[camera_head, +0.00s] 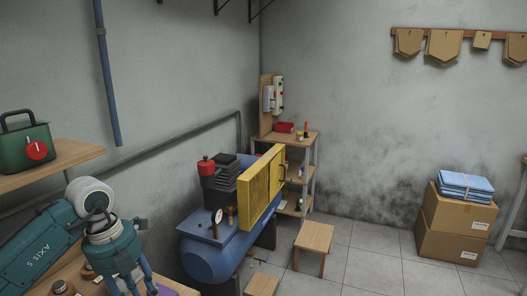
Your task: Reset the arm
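A teal jointed arm (42,256) marked AXIS 5 stands at the lower left over a wooden bench (68,272). It has a pale round joint cap (90,193) and a teal end section (113,247) that points down. Several blue-grey prongs (133,285) hang below that section and are cut off by the bottom edge. The arm's base is out of view. I see neither of my own grippers.
A blue compressor tank (212,262) with a yellow guard (262,186) stands right of the arm. A stool (314,240) and cartons (455,219) stand beyond. Tiled floor (375,265) between them is clear.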

